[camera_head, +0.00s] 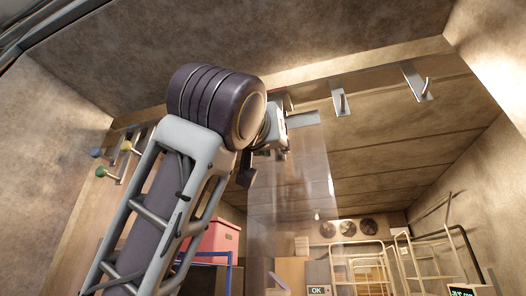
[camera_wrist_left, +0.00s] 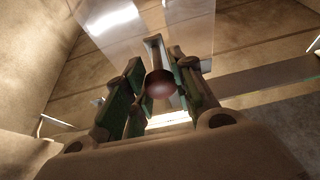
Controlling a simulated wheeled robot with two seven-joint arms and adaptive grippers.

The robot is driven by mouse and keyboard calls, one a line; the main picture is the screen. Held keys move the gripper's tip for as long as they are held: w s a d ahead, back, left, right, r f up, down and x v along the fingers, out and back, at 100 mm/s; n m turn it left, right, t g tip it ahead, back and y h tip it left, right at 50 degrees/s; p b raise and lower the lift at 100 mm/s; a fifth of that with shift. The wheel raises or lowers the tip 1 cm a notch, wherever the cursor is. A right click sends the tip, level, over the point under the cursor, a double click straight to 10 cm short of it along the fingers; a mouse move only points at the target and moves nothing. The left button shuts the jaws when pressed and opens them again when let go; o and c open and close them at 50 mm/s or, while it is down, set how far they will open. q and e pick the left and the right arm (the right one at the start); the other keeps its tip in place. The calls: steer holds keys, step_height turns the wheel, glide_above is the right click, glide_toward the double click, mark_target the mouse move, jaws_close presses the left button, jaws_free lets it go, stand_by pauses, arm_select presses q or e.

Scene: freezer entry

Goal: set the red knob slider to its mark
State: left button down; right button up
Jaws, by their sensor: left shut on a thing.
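The red knob (camera_wrist_left: 160,84) is a round dark-red ball in the left wrist view, on a pale metal slider bracket (camera_wrist_left: 153,48). My left gripper (camera_wrist_left: 157,72) is shut on the knob, with its green-sided fingers on either side of it. In the head view my left gripper (camera_head: 273,143) is up at the wall's upper beam, mostly behind my own wrist. A pale plate (camera_head: 303,119) shows just right of it. The knob is hidden there, and I cannot make out the mark. My right gripper is not in view.
Two metal brackets (camera_head: 340,100) (camera_head: 417,82) stick out along the beam to the right. Yellow, blue (camera_head: 96,153) and green (camera_head: 113,170) knobs are at the left. Clear strips (camera_head: 290,200) hang below the gripper. A red box (camera_head: 220,236) and wire racks (camera_head: 360,265) stand lower down.

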arm_select(q)
steer(key=c, duration=1.5)
jaws_free()
steer(key=o, duration=0.4)
steer(key=shift+a, duration=0.15)
steer(key=shift+c, duration=0.2)
steer(key=v, duration=1.2)
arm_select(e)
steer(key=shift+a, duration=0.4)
arm_select(q)
steer(key=shift+w+f, duration=0.15)
steer(key=shift+w, duration=0.05)
